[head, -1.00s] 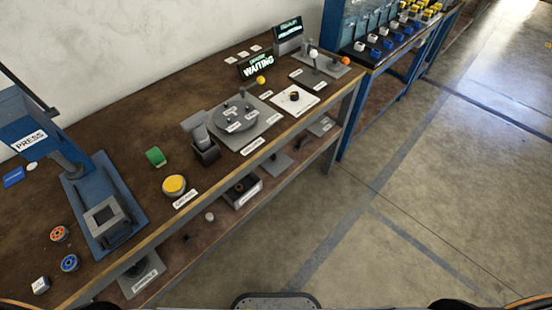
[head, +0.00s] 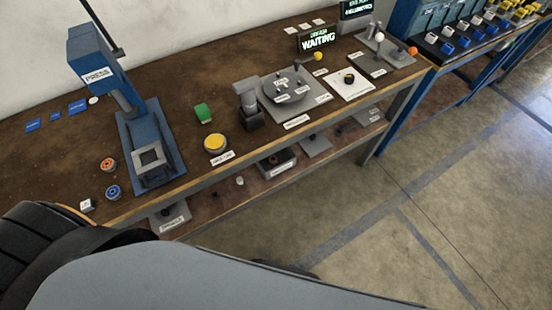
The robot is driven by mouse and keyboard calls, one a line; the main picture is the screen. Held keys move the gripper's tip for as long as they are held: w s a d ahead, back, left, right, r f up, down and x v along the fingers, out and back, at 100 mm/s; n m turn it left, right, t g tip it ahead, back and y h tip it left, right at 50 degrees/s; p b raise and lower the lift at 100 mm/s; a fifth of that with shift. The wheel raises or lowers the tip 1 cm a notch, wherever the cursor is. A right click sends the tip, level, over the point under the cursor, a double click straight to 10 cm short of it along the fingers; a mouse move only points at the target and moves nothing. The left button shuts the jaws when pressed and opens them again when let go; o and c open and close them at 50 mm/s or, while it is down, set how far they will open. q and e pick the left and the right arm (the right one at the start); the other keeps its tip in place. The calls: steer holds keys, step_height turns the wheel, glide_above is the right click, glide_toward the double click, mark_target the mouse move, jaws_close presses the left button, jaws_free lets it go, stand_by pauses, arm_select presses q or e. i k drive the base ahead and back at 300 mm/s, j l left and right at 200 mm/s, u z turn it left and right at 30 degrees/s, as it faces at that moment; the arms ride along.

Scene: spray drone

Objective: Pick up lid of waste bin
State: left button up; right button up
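I cannot make out a waste bin or its lid in the head view. On the bench's lower shelf, a small dark open box (head: 278,163) with a label on its front stands near the middle, but its label is too small to read. Neither gripper's fingers show. A large grey and black part of my own body covers the lower left and bottom of the view and hides the floor there.
The floor at right is clear.

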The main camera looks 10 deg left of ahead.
mark_target(316, 144)
steer(key=i+l+u, duration=0.1)
steer(key=l, duration=0.3)
steer(key=i+l, duration=0.2)
steer(key=l, duration=0.25)
steer(key=i+l+u, duration=0.15)
steer(key=l, duration=0.7)
steer(key=i+l+u, duration=0.15)
steer(key=l, duration=0.3)
steer(key=i+l, duration=0.1)
steer(key=l, duration=0.35)
steer(key=i+u, duration=0.05)
